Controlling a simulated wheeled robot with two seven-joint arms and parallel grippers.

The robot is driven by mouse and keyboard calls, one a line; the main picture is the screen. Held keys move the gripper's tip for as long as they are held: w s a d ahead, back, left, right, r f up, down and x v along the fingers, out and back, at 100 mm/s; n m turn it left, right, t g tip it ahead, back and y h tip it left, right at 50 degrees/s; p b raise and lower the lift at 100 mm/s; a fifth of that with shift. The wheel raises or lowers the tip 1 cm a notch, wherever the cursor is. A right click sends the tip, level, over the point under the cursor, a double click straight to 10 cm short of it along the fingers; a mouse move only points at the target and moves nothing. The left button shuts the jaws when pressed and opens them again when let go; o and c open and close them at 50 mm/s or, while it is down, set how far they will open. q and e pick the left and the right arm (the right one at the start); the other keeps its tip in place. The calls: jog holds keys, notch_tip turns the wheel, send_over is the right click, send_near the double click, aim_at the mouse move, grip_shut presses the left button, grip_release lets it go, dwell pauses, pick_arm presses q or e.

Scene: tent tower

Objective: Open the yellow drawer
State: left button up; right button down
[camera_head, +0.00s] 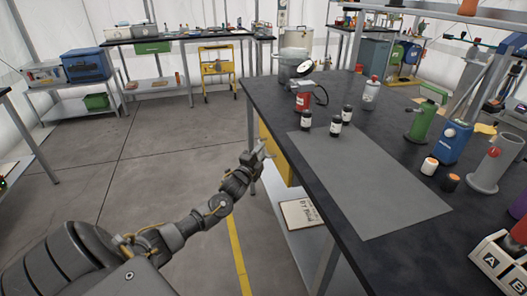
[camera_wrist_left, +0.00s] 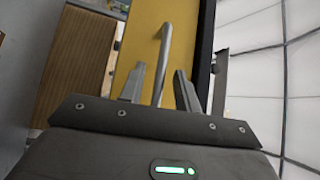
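The yellow drawer (camera_head: 276,157) sits under the edge of the dark workbench top (camera_head: 262,100). In the left wrist view its yellow front (camera_wrist_left: 140,40) fills the upper middle, with a grey bar handle (camera_wrist_left: 164,55) on it. My left gripper (camera_head: 260,147) is at the drawer front, below the bench edge. In the left wrist view my left gripper (camera_wrist_left: 160,76) is open, and the handle shows between its two fingers with a gap on each side. Whether the handle lies fully within finger depth is hard to tell. My right gripper is not in view.
A grey mat (camera_head: 370,185) lies on the bench with several dark bottles (camera_head: 336,125) at its far end. A red canister (camera_head: 302,98) stands behind them. A book (camera_head: 298,213) lies on the lower shelf. The floor (camera_head: 150,150) left of the bench is clear.

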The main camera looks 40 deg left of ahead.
pick_arm(q)
jog(key=shift+x, duration=0.95)
grip_shut()
